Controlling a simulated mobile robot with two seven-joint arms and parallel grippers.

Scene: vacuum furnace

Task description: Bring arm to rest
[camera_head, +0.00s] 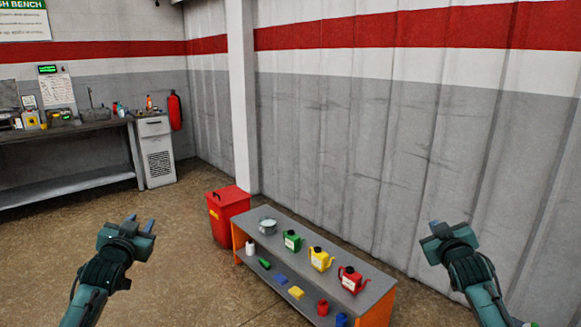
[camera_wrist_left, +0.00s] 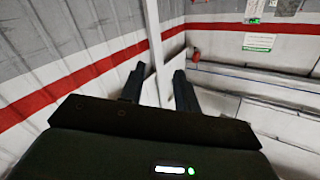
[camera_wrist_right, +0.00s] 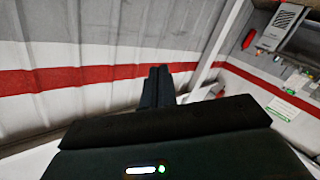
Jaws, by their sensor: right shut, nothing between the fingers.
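My left arm comes in from the lower left of the head view, and its gripper (camera_head: 141,222) is raised in free air left of the low bench. In the left wrist view the two dark fingers (camera_wrist_left: 156,85) stand apart with nothing between them. My right arm comes in from the lower right, and its gripper (camera_head: 436,226) is raised right of the low bench, in front of the wall. In the right wrist view its two fingers (camera_wrist_right: 158,86) are together, with nothing held. Neither gripper touches anything.
A workbench (camera_head: 70,186) is at the far left. The left floor is clear.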

